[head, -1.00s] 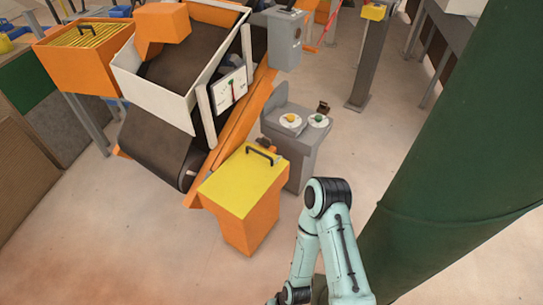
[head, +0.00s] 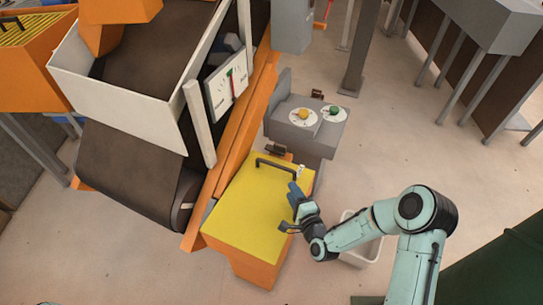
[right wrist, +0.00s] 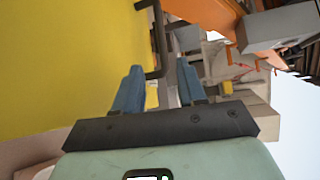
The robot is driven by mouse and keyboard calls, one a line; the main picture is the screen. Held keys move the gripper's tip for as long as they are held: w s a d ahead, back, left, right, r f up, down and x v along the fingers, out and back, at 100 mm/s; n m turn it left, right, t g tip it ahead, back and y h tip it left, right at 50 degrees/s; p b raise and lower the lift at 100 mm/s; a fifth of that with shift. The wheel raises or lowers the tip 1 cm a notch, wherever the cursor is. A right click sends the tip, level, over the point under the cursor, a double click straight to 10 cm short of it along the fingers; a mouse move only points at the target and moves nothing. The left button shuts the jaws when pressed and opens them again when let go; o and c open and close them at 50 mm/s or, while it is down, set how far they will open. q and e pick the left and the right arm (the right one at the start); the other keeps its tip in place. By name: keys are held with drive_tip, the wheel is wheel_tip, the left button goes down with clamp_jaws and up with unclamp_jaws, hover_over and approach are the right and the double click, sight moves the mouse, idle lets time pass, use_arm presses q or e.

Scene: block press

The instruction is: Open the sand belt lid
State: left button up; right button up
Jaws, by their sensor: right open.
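The sand belt lid (head: 255,210) is a flat yellow panel on an orange box (head: 240,262); it lies shut. A black bar handle (head: 277,168) stands near its far edge. My right gripper (head: 293,188) is at the lid's right edge, just right of and nearer than the handle. The yellow lid (right wrist: 60,70) fills the left there. My left gripper is not in view.
A grey control stand (head: 305,125) with yellow and green buttons is just beyond the box. The conveyor belt (head: 130,180) and its orange frame are on the left. A pale bin (head: 362,250) is on the floor behind my right arm. Floor at right is mostly clear.

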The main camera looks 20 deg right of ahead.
sight(279, 168)
drive_tip(key=shift+w+d, duration=0.1)
drive_tip(key=shift+w, duration=0.75)
drive_tip(key=w, duration=0.2)
drive_tip(key=w+b, duration=0.1)
drive_tip(key=w, duration=0.1)
drive_tip(key=w+f+b, duration=0.1)
drive_tip(key=w, duration=0.1)
drive_tip(key=shift+d, duration=0.1)
drive_tip(key=w, duration=0.3)
drive_tip(key=w+b, duration=0.1)
drive_tip(key=shift+w+f, duration=0.2)
drive_tip(key=shift+f, duration=0.1)
drive_tip(key=shift+w+d, duration=0.1)
drive_tip(key=shift+w, duration=0.65)
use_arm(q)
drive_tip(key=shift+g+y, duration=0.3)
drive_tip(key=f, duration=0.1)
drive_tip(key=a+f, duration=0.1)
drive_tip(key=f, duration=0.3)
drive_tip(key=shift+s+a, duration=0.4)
use_arm(e)
drive_tip(key=shift+c, duration=0.3)
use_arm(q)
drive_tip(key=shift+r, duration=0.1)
use_arm(e)
clamp_jaws()
